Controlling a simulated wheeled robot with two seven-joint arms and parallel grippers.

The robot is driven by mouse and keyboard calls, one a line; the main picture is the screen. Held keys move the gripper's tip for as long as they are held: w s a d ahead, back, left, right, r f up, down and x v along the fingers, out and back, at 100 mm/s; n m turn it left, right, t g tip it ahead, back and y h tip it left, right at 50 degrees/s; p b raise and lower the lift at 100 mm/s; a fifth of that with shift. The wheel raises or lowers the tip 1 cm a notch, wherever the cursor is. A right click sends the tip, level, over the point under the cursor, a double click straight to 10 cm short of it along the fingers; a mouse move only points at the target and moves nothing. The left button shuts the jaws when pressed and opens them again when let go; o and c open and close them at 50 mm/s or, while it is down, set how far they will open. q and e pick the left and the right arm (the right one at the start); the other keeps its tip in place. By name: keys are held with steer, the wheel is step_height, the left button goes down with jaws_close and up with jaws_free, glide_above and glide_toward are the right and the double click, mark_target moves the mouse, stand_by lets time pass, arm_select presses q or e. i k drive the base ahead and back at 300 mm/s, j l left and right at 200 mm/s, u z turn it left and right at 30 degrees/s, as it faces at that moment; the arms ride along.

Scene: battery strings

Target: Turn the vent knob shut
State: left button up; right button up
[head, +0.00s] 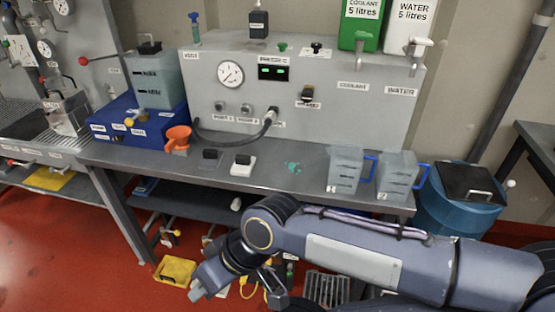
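The grey bench panel (200,75) carries several knobs, with labels too small to read surely. A dark knob with a brass-coloured part (309,94) sits right of centre on its front. A green knob (282,47) and a black knob (316,47) stand on its top. My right gripper (237,295) is low in front of the bench, well below the panel. Its two fingers are spread apart with nothing seen between them. My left gripper is out of view.
On the bench are an orange funnel (178,137), two clear jugs (345,170) and a blue box (150,122) bearing a tank. A black hose (225,131) runs along the panel front. A blue bin (455,205) stands right. The bench's front middle is mostly clear.

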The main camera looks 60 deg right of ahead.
mark_target(193, 15)
steer(key=z, duration=1.65)
